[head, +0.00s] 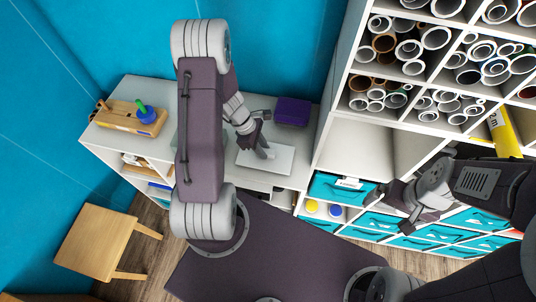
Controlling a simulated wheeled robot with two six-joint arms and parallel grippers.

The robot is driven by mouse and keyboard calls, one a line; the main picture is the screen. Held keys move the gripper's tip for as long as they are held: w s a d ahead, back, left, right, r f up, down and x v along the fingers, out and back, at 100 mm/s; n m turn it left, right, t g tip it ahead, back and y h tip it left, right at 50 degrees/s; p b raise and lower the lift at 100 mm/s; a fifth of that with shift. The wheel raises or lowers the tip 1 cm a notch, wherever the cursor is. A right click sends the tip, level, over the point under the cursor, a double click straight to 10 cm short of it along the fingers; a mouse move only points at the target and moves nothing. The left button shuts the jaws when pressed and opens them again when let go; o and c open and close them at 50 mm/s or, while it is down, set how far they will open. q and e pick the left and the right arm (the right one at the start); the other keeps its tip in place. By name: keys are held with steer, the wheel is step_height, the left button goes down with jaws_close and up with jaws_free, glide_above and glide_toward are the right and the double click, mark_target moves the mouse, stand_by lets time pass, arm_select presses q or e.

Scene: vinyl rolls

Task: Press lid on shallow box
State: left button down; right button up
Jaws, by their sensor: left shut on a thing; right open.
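A flat white rectangular piece (278,160) lies on the white cabinet top; I cannot tell whether it is the lid, the shallow box, or both together. My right gripper (412,212) is open and empty, off to the right in front of the teal drawers.
A wooden block with a blue and green piece (122,120) stands at the left of the white cabinet (160,87). Cubbies of rolled vinyl (408,50) rise at the right, with a yellow roll (503,133) sticking out. A wooden stool (98,240) is at lower left.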

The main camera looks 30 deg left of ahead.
mark_target(268, 151)
arm_select(q)
step_height(268, 151, up, 4)
steer(key=p, duration=0.3)
steer(key=shift+p, duration=0.4)
